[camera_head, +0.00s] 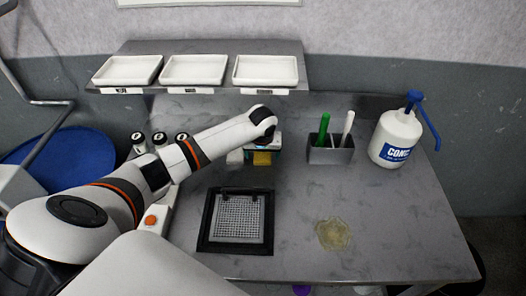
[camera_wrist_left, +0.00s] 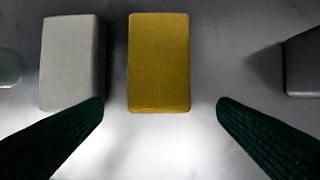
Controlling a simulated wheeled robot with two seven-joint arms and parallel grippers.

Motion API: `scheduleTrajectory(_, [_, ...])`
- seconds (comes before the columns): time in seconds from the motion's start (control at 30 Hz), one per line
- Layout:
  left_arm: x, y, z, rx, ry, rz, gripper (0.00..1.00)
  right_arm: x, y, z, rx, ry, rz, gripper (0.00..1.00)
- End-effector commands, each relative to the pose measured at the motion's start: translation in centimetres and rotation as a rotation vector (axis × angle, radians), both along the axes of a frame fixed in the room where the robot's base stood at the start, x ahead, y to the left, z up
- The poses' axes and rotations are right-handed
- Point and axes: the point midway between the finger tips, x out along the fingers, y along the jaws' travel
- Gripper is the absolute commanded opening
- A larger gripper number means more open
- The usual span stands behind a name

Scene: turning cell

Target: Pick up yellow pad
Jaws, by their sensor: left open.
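The yellow pad (camera_wrist_left: 159,62) is a textured block on the grey metal table, centred in the left wrist view. It also shows in the head view (camera_head: 262,158), partly covered by my left gripper. My left gripper (camera_wrist_left: 160,101) is open. Its two dark green fingertips lie left and right of the near end of the yellow pad, with nothing held between them. A white pad (camera_wrist_left: 72,62) lies beside the yellow one on its left, close to the left fingertip; whether they touch is unclear. My right gripper is in neither view.
A grey holder (camera_head: 331,155) with green and white handled tools stands right of the pads. A white pump bottle (camera_head: 396,137) is further right. A black-framed grid (camera_head: 207,232) and a yellowish puddle (camera_head: 333,234) are nearer. White trays (camera_head: 265,82) sit on the rear shelf.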

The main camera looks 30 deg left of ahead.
Motion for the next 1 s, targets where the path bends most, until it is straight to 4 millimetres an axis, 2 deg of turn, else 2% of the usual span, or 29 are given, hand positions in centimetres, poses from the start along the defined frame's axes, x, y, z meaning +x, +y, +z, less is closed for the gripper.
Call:
scheduleTrajectory(0.17, [0.7,0.4,0.1,0.000,0.000,0.001,0.82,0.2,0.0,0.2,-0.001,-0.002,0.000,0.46])
scheduleTrajectory(0.43, [3.6,2.2,0.0,0.000,0.001,0.002,0.82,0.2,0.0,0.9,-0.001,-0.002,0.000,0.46])
scheduleTrajectory(0.53, [3.6,2.3,-1.5,0.001,0.004,0.002,0.82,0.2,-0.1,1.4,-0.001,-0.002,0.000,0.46])
scheduleTrajectory(0.7, [4.0,2.4,-2.7,0.000,0.001,0.000,0.82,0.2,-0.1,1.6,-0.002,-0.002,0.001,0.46])
scheduleTrajectory(0.97, [4.0,2.4,-2.9,0.000,0.000,0.000,0.82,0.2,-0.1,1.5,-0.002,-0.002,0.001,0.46])
scheduleTrajectory(1.0, [4.0,2.5,-2.9,0.000,0.000,0.000,0.79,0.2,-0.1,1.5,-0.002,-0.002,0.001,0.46])
